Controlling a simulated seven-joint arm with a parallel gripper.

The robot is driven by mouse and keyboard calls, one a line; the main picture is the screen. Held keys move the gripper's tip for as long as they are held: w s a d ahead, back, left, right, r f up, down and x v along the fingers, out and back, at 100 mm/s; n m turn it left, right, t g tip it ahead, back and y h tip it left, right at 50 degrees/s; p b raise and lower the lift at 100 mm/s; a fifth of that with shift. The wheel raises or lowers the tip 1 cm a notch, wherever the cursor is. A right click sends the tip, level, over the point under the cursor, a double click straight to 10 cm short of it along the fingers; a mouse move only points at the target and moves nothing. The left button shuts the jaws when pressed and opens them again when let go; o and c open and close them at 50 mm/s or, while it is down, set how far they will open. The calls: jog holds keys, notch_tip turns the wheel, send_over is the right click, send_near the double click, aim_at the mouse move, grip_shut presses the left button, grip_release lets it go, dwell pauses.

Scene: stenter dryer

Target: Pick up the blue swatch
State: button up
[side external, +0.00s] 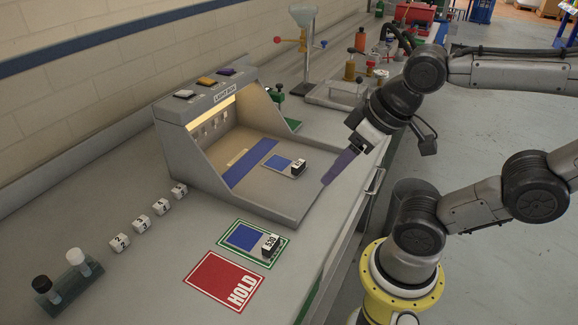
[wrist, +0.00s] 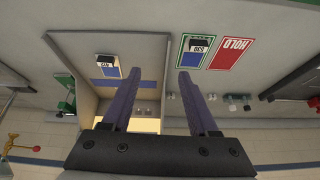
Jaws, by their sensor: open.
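A small blue swatch (side external: 279,163) lies on a pale card on the light box floor, with a black-and-white numbered block (side external: 297,168) at its right end. A second blue swatch (side external: 242,237) lies on a green-bordered card (side external: 225,248) in front of the box, with another numbered block (side external: 270,246) on it. A long blue strip (side external: 250,163) lies across the box floor. My gripper (side external: 326,181) has purple fingers and hangs above the box's right front edge. In the wrist view, the fingers (wrist: 160,73) are apart with nothing between them; both swatches show beyond them.
The light box (side external: 190,140) has side walls and a top carrying coloured pads. A red HOLD card (side external: 223,281) lies beside the green-bordered card. Several white number cubes (side external: 141,222) and a bottle rack (side external: 68,278) stand to the left. Bottles and a funnel stand stand behind.

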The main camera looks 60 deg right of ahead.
jog(key=w+d+r+m+g, duration=0.1)
jog(key=w+r+m, duration=0.3)
jog(key=m, duration=0.3)
jog(key=m+g, duration=0.5)
jog(key=m, duration=0.6)
send_over(300, 162)
notch_tip(300, 162, down, 5)
jog(key=f, duration=0.7)
jog(key=shift+s+a, duration=0.15)
jog(key=shift+a, duration=0.15)
jog(key=shift+d+f, duration=0.15)
jog(key=shift+f, duration=2.85)
grip_shut()
